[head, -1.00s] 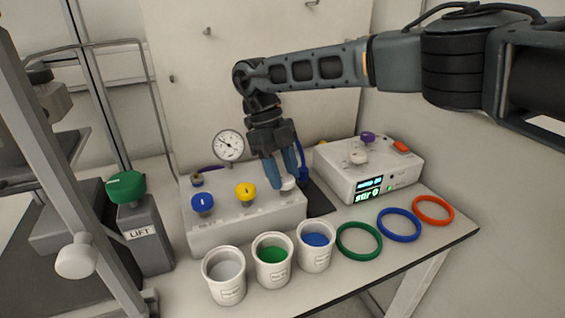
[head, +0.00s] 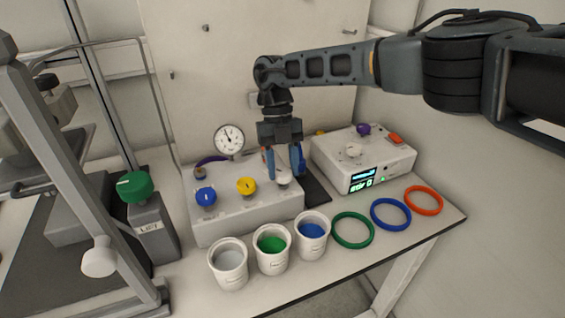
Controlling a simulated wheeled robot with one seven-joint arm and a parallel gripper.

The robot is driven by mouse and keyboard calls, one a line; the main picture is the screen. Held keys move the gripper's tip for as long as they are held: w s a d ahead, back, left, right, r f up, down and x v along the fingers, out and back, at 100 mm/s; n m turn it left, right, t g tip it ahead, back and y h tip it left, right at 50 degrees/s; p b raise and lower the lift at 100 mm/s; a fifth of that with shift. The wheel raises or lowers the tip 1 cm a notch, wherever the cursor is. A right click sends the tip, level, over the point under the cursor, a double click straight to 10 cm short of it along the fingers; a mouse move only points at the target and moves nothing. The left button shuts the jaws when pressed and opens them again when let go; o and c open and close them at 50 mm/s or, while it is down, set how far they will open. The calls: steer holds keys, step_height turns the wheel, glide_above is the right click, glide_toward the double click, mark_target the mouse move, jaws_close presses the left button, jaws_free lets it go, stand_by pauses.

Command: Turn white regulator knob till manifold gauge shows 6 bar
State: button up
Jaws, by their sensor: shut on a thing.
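The white regulator knob (head: 284,181) sits at the right end of the white manifold box (head: 232,219). My gripper (head: 285,177) points down from above and is shut on the knob, its blue fingers on either side of it. The fingers hide part of the knob. The round manifold gauge (head: 229,139) stands on a stem behind the box. Its dark needle points up and to the left; the scale is too small to read.
A blue knob (head: 206,196) and a yellow knob (head: 246,185) are on the same box. Cups, including a green-filled one (head: 272,262), stand in front. A stirrer unit (head: 335,178) and coloured rings, one green (head: 352,246), are at right. A green lift knob (head: 134,187) is at left.

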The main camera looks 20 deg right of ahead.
stand_by(0.3)
steer(key=o, duration=1.1)
steer(key=shift+c, duration=0.2)
steer(key=shift+r, duration=0.1)
steer(key=b+v, duration=0.1)
steer(key=v, duration=0.6)
steer(key=shift+w+r, duration=0.2)
steer(key=shift+r, duration=0.05)
